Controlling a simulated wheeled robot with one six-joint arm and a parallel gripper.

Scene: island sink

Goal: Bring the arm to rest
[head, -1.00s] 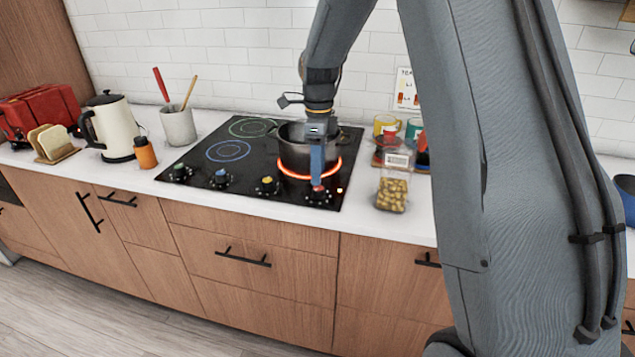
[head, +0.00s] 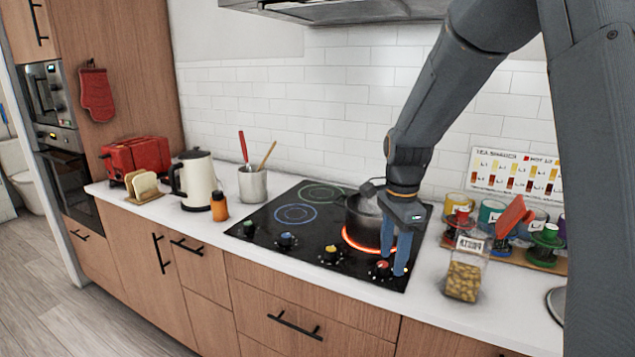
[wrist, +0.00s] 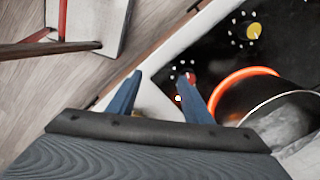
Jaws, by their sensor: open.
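My gripper (head: 394,254) hangs from the arm over the front right corner of the black cooktop (head: 262,230). Its two blue fingers are apart with nothing between them. In the wrist view the open fingers (wrist: 165,95) point toward the red knob (wrist: 188,77), which also shows in the head view (head: 382,268) close beside the fingers. Whether they touch it I cannot tell. A dark pot (head: 362,222) stands on the front right burner (head: 352,243), which glows orange-red. The gripper partly hides the pot.
A pasta jar (head: 464,278) stands on the counter right of the cooktop. Several mugs (head: 491,212) stand on a board behind it. A kettle (head: 194,178), red toaster (head: 135,155), orange bottle (head: 219,206) and utensil crock (head: 253,184) stand at the left. The range hood (head: 340,10) hangs above.

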